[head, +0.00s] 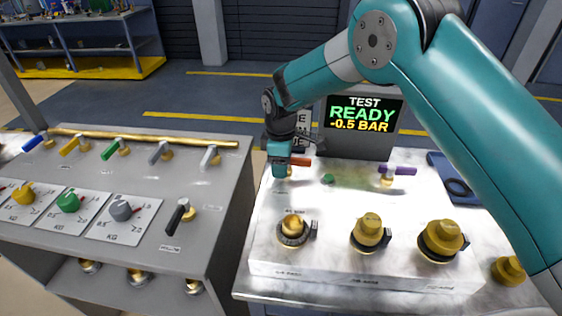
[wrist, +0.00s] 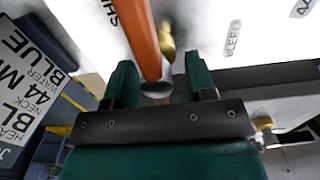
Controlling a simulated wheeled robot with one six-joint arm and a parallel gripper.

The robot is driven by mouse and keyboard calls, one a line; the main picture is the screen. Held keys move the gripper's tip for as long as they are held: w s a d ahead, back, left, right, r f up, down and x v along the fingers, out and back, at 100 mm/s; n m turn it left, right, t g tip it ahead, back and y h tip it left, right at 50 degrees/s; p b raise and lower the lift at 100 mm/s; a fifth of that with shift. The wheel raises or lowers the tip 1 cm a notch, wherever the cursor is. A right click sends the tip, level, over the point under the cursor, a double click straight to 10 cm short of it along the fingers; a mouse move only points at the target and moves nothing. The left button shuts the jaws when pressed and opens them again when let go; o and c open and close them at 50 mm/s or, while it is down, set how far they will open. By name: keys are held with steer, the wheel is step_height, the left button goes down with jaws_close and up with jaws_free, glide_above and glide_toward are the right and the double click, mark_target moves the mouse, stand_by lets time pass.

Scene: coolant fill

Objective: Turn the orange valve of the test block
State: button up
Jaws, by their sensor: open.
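The orange valve (head: 300,161) is at the back left of the white test block (head: 330,262), its lever pointing right in the head view. In the wrist view the orange lever (wrist: 143,38) runs down from the top edge, with its brass stem (wrist: 167,42) beside it. My gripper (head: 282,170) is at the lever, partly covering it in the head view. In the wrist view my gripper (wrist: 160,82) is open. The lever's grey end lies between the two green fingers, with visible gaps on both sides.
A purple valve (head: 398,171) and a green button (head: 327,179) are on the block. Brass fittings (head: 370,232) stand along its front. A screen (head: 362,115) behind reads "TEST READY -0.5 BAR". A grey bench (head: 215,190) with several coloured levers stands left, across a narrow gap.

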steer(key=shift+f, duration=0.2)
steer(key=c, duration=0.9)
